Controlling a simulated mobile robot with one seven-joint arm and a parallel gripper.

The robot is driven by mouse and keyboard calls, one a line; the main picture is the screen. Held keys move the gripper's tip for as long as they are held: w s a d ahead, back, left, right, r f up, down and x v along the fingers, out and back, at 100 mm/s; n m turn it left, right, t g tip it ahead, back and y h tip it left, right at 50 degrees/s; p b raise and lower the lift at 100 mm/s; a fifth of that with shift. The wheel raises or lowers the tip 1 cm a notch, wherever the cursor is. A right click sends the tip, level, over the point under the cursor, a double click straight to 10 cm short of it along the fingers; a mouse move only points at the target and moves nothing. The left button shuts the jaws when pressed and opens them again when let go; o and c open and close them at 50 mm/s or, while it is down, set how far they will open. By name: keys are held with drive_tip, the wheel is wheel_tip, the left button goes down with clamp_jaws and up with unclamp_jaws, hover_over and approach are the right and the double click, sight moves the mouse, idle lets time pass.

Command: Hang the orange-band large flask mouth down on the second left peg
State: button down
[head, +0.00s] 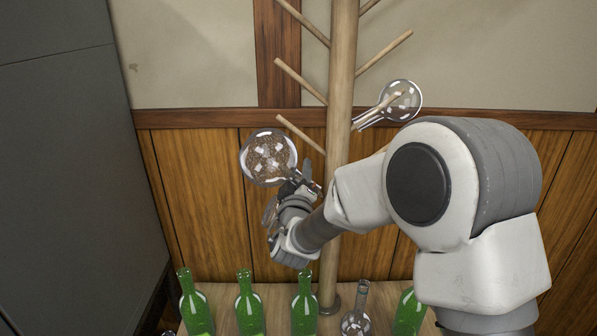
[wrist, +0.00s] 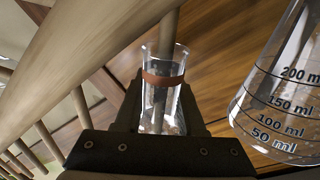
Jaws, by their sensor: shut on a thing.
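The large flask (head: 268,157) is a clear round bulb to the left of the post, beside the lowest clearly visible left peg (head: 300,134). My gripper (head: 303,180) is shut on its neck, which tilts down to the right of the bulb. In the wrist view the neck (wrist: 161,92) with its orange band (wrist: 163,79) sits between my fingers. A wooden rod (wrist: 168,32) lines up with its mouth and shows through the glass; I cannot tell whether it is inside or behind. More left pegs (head: 301,81) rise above.
The wooden post (head: 342,60) stands upright. Another round flask (head: 402,99) hangs on a right peg. Green bottles (head: 304,305) and a small flask (head: 356,322) stand below. A graduated flask (wrist: 285,105) is close on the right in the wrist view.

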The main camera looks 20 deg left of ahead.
idle(0.3)
drive_tip(key=shift+c, duration=2.1)
unclamp_jaws()
drive_tip(key=shift+s, duration=0.1)
drive_tip(key=p+v, duration=0.2)
drive_tip(key=v, duration=1.5)
drive_tip(key=shift+s, duration=0.2)
drive_tip(key=shift+r, duration=0.1)
